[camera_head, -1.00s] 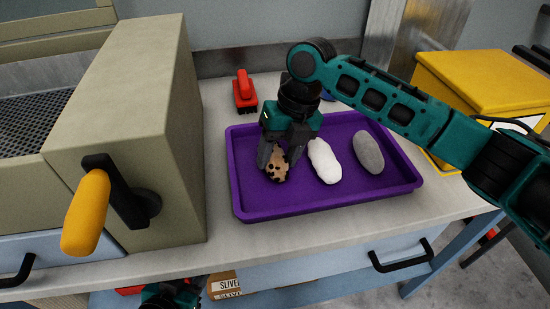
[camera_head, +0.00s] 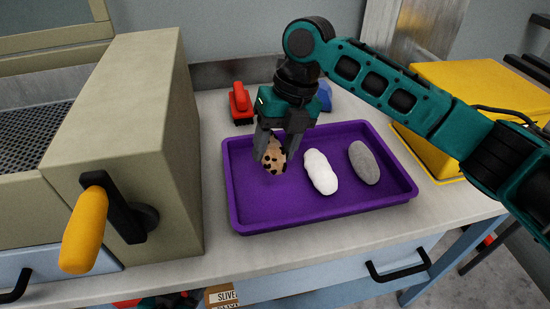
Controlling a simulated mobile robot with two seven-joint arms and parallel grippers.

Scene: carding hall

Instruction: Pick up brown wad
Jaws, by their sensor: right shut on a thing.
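The brown wad (camera_head: 274,157), tan with dark spots, is between the fingers of my right gripper (camera_head: 276,150), which is shut on it. The wad is over the left part of the purple tray (camera_head: 270,208) and appears raised a little above its floor. A white wad (camera_head: 320,172) and a grey wad (camera_head: 364,163) lie in the tray to its right. My left gripper is not clearly visible; a dark and teal part shows at the bottom edge below the bench.
A beige machine with a yellow-handled crank (camera_head: 84,230) stands at the left. A red brush (camera_head: 241,103) and a blue object (camera_head: 324,96) lie behind the tray. A yellow box (camera_head: 466,88) is at the right. Bare bench top (camera_head: 240,255) runs in front of the tray.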

